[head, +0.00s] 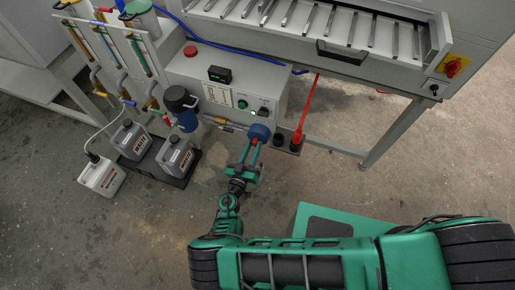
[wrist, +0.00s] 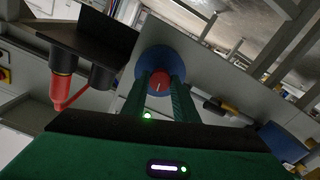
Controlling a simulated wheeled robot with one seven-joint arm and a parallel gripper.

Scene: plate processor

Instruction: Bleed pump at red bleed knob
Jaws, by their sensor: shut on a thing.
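The red bleed knob (wrist: 159,84) shows in the wrist view as a small round knob with a pale mark. It sits at the centre of the round blue pump body (wrist: 146,68). The fingertips of my gripper (wrist: 160,88) are on either side of the knob and shut on it. In the head view my gripper (head: 251,152) reaches up to the blue pump (head: 259,131), low at the front of the grey cabinet.
A grey control box (head: 225,85) with buttons and a display is behind the pump. A red lever (head: 307,108) rises close to the right. Grey canisters (head: 175,156) and a white canister (head: 102,176) stand at left. A table leg (head: 395,130) is at right.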

